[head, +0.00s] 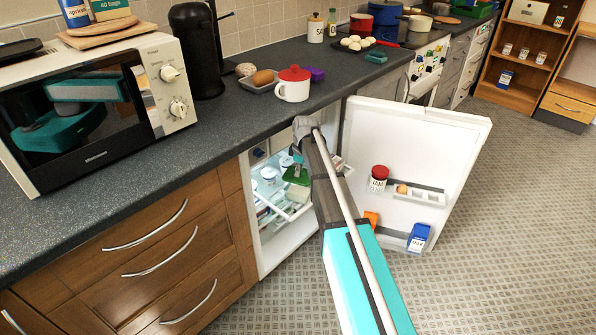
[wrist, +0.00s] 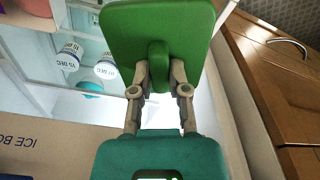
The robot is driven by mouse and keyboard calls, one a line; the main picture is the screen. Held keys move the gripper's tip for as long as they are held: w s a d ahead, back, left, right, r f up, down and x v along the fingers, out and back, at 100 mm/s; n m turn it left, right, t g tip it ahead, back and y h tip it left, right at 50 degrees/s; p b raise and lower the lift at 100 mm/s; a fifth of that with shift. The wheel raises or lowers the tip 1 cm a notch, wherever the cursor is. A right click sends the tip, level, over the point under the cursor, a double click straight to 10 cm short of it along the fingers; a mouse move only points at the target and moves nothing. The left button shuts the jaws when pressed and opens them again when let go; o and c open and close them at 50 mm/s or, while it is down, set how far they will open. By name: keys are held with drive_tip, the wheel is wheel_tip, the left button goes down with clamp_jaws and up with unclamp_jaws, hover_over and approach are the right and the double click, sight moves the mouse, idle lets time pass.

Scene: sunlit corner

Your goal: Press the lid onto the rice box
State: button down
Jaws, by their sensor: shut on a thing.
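In the wrist view my gripper (wrist: 159,74) is shut on the knob of a green square lid (wrist: 158,20), which it holds out in front of it. I cannot make out the rice box in either view; the lid, gripper and arm hide part of the fridge inside.
White pots (wrist: 106,68) stand on a fridge shelf, left of the lid. The open fridge door (head: 410,140) is on the right, with a red-lidded jar (head: 379,178) and a blue carton (head: 418,237). Wooden drawers (head: 150,250) stand left of the fridge. The floor beyond the door is clear.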

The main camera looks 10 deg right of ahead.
sight(299, 179)
drive_tip(key=shift+f+b, duration=1.9)
drive_tip(key=shift+f, duration=0.3)
drive_tip(key=shift+f+b, duration=0.55)
idle(1.8)
drive_tip(key=c, duration=0.5)
unclamp_jaws()
drive_tip(key=shift+c, duration=0.2)
drive_tip(key=shift+o, duration=0.3)
drive_tip(key=o, duration=0.4)
drive_tip(key=shift+w, duration=0.1)
drive_tip(key=shift+r, duration=0.1)
drive_tip(key=shift+r+p, duration=3.4)
drive_tip(key=shift+p, duration=0.1)
